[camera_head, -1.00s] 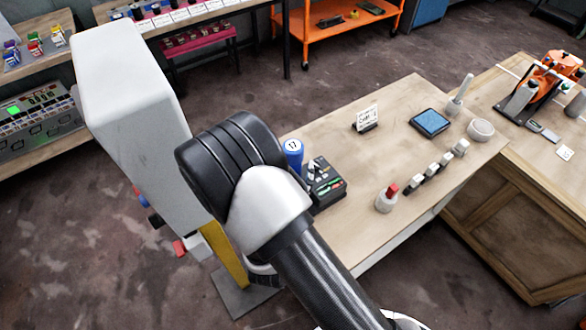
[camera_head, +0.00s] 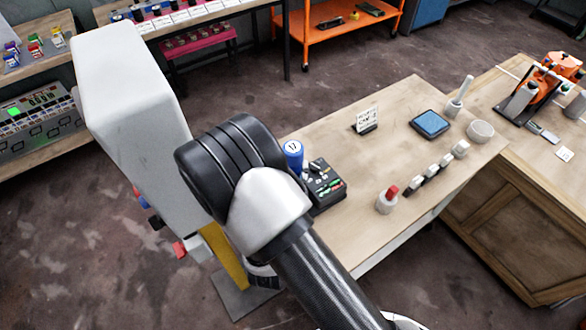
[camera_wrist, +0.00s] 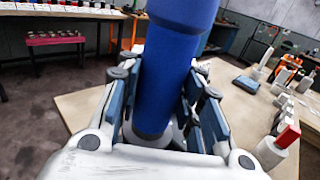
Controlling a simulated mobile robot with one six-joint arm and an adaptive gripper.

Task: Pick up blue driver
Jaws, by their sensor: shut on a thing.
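The blue driver (camera_wrist: 172,75) is a thick blue cylinder between the two fingers of my gripper (camera_wrist: 165,85) in the wrist view. The fingers press on it from both sides, and its top runs out of the picture. In the head view the upper part of the blue driver (camera_head: 293,152), with a white mark on top, shows just right of my arm, at the left end of the wooden table. My gripper and the driver's lower part are hidden behind my arm there, so I cannot tell whether the driver touches the table.
The table's middle is clear.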

